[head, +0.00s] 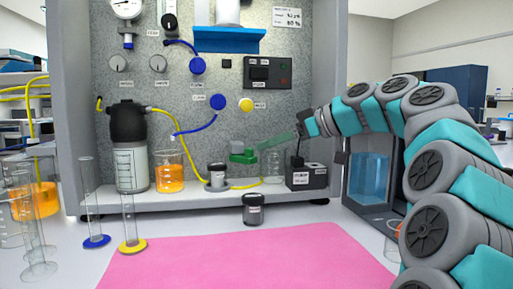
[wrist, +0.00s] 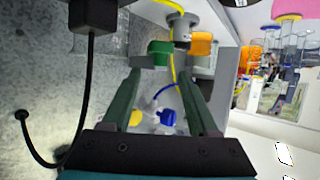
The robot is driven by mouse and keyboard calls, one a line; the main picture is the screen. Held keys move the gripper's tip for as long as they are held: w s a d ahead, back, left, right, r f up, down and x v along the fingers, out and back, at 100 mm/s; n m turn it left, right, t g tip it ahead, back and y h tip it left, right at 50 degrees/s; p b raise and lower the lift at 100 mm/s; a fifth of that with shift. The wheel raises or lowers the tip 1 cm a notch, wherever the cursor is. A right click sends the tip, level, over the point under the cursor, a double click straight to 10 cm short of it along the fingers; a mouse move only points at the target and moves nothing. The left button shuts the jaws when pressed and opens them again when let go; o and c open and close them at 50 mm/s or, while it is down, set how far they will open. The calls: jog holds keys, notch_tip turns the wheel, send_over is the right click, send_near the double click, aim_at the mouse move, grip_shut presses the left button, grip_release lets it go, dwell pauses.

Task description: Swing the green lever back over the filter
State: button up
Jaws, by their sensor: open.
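The green lever (head: 243,156) sticks out low on the panel, just right of the filter. The filter (head: 216,174) is a small dark-capped cylinder with a pale label, standing on the rig's ledge; the lever is beside it, not over it. My gripper (head: 268,143) reaches in from the right, its fingers close to the lever. In the wrist view my gripper (wrist: 172,70) is open, with nothing between its fingers. The green lever (wrist: 160,47) shows by the left fingertip, which partly hides it. The filter (wrist: 182,28) is just beyond. Whether finger and lever touch, I cannot tell.
A clear beaker (head: 272,165) and a dark box (head: 305,176) stand below my gripper. An orange-filled beaker (head: 169,172) is left of the filter. A loose dark canister (head: 253,209) stands in front of the ledge.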

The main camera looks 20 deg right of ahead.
aim_at(243, 155)
jog(key=x, duration=0.4)
jog(key=shift+w+a+f, duration=0.2)
jog(key=shift+w, duration=0.1)
grip_shut()
dwell(0.3)
